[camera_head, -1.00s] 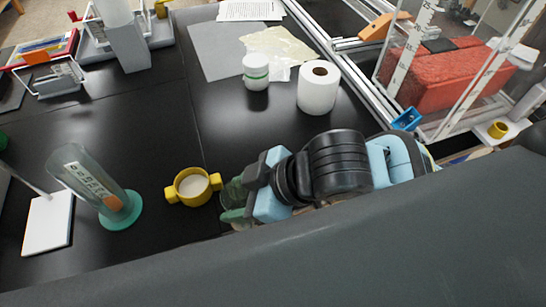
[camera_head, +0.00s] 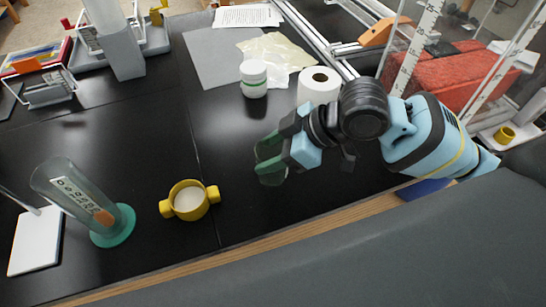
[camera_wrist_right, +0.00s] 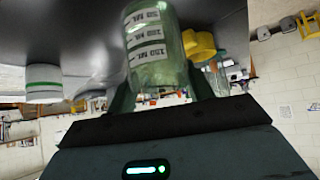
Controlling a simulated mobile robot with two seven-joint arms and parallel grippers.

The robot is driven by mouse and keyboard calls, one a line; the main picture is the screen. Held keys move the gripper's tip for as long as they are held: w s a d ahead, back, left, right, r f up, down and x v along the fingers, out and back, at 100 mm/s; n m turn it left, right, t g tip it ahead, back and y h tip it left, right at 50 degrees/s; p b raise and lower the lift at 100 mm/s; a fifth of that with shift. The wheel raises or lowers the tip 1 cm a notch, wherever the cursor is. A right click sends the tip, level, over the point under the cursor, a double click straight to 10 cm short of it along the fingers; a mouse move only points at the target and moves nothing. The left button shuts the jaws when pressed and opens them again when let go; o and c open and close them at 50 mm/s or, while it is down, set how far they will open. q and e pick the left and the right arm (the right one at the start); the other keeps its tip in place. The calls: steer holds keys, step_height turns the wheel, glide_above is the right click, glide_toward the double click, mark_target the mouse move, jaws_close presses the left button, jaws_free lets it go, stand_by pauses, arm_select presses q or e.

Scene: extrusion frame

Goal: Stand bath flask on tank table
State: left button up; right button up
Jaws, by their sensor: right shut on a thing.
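My right gripper (camera_head: 272,160) is shut on a clear, greenish flask (camera_wrist_right: 158,45) with printed labels, which shows between the fingers in the right wrist view. In the head view the gripper hides most of the flask, and it is held over the black table (camera_head: 150,135). A clear tank (camera_head: 455,65) with measuring strips and a red block inside stands at the upper right, by a metal extrusion frame. I cannot tell which surface is the tank table. My left gripper is not in view.
A yellow two-handled cup (camera_head: 190,200) with white contents stands left of the gripper. A tilted glass cylinder (camera_head: 75,195) on a teal base stands further left. A white jar (camera_head: 254,78) and a paper roll (camera_head: 319,86) stand behind the gripper. Black tabletop between them is clear.

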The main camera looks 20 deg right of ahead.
steer(key=shift+w+d+f, duration=0.15)
steer(key=shift+f, duration=0.75)
steer(key=shift+w+d+f, duration=0.1)
steer(key=shift+f, duration=0.75)
steer(key=shift+f, duration=0.15)
steer(key=o, duration=1)
steer(key=shift+d+r, duration=0.1)
steer(key=shift+r, duration=0.1)
steer(key=v, duration=1.1)
steer(key=shift+s+d+r, duration=0.1)
steer(key=shift+d+r, duration=0.1)
steer(key=shift+r, duration=0.1)
